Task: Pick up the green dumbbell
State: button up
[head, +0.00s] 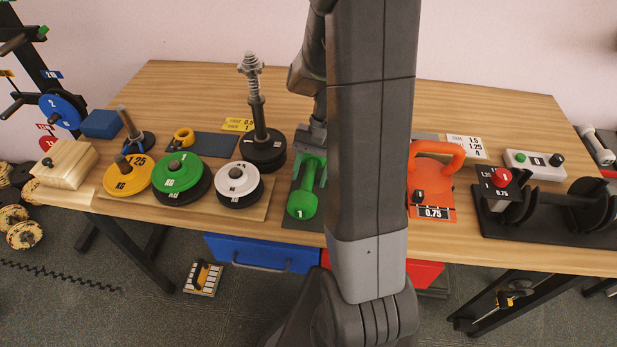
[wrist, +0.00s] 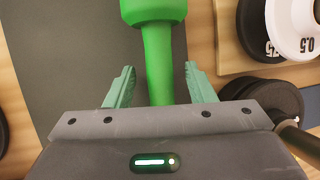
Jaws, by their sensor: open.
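The green dumbbell (head: 303,203) lies on a dark mat (head: 288,222) near the front middle of the wooden table, its near head marked 1. In the wrist view the dumbbell (wrist: 157,50) runs lengthwise, with its handle between the jaws. My gripper (head: 312,170) is above it, jaws open, one finger on each side of the handle. In the wrist view my gripper (wrist: 158,85) shows a gap between each finger and the handle.
Left of the dumbbell are white (head: 238,182), green (head: 179,173) and yellow (head: 127,176) weight plates on a wooden board. A black plate with a tall spindle (head: 262,145) stands close behind. An orange kettlebell (head: 431,175) is on the right, partly behind my arm.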

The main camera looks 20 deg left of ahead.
jog(key=shift+f, duration=0.1)
jog(key=shift+c, duration=0.3)
grip_shut()
